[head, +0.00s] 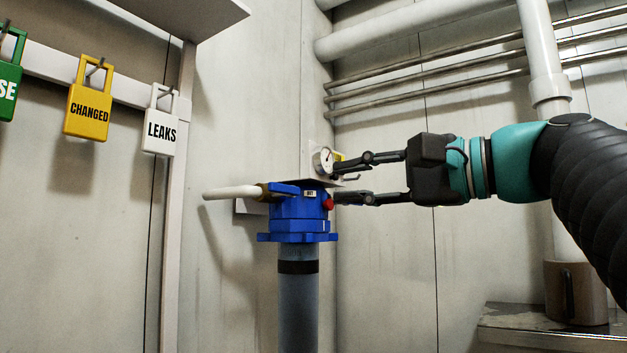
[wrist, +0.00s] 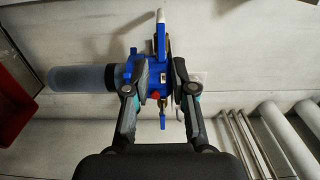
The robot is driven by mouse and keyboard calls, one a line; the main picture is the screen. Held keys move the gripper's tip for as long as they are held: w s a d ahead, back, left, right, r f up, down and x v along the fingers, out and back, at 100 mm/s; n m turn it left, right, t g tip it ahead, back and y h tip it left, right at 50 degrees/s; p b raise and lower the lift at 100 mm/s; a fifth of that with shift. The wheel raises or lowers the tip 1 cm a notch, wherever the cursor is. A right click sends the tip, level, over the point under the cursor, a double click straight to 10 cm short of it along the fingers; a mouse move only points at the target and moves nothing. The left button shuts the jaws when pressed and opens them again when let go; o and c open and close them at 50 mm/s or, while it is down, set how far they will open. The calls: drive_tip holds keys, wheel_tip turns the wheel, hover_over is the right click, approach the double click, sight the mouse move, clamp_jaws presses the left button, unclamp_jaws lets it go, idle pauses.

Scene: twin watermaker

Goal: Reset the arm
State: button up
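My gripper (head: 342,180) reaches in from the right in the head view, its two fingers spread one above the other. Its fingertips are close to the right side of a blue filter head (head: 298,207) with a red button (head: 328,204). The lower fingertip appears beside the button; whether it touches I cannot tell. Nothing is clearly held.
A clear filter housing (head: 298,310) hangs under the blue head, and a white pipe (head: 232,192) runs left from it. Green, yellow (head: 88,98) and white (head: 161,120) tags hang at the left. A brown mug (head: 576,292) stands on a shelf (head: 510,318) at lower right.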

drive_tip(key=shift+s+d, duration=0.15)
drive_tip(key=shift+d, duration=0.1)
idle(0.5)
